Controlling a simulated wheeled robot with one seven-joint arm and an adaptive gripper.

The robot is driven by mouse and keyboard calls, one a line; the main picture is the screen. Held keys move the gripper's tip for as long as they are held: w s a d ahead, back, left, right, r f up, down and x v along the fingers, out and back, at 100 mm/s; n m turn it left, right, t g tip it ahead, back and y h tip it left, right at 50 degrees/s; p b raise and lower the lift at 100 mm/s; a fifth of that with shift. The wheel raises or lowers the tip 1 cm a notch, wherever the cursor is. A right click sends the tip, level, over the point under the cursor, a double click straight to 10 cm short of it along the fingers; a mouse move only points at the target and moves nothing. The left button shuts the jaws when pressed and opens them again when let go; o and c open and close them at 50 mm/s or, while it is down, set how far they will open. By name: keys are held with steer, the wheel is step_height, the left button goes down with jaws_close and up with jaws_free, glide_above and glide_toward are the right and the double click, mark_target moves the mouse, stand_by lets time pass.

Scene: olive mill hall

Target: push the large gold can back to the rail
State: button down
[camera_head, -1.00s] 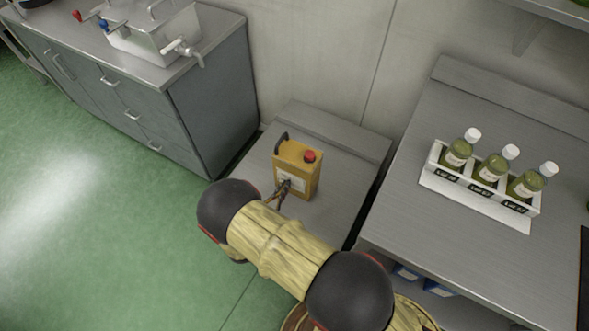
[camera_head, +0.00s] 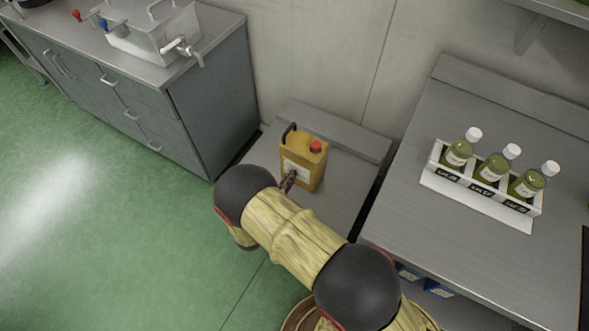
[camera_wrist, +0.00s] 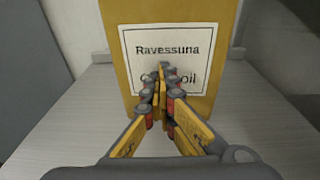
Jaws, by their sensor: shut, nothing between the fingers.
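The large gold can (camera_head: 311,168) stands upright on the low grey bench, with a red cap and a dark handle. A raised rail (camera_head: 336,131) runs along the back of this bench; a strip of bench top shows between it and the can. My gripper (camera_head: 290,180) is shut and empty, its tips at the can's front face. In the wrist view, the gripper (camera_wrist: 164,76) covers part of the white label on the can (camera_wrist: 197,16), which reads "Ravessuna". The tips look touching or nearly so.
At right, a higher steel table (camera_head: 407,190) holds a white rack (camera_head: 470,199) with three green bottles. At left stands a grey cabinet (camera_head: 213,115) with a steel tank (camera_head: 155,33). The wall is close behind the low bench.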

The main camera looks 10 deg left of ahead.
steer(key=shift+r+x, duration=0.2)
steer(key=shift+x, duration=1.2)
steer(key=shift+f+v, duration=0.15)
steer(key=shift+v, duration=1)
steer(key=shift+f+v, duration=0.2)
steer(key=shift+v, duration=1)
steer(key=shift+f+v, duration=0.15)
steer(key=shift+v, duration=1)
steer(key=shift+s, duration=0.1)
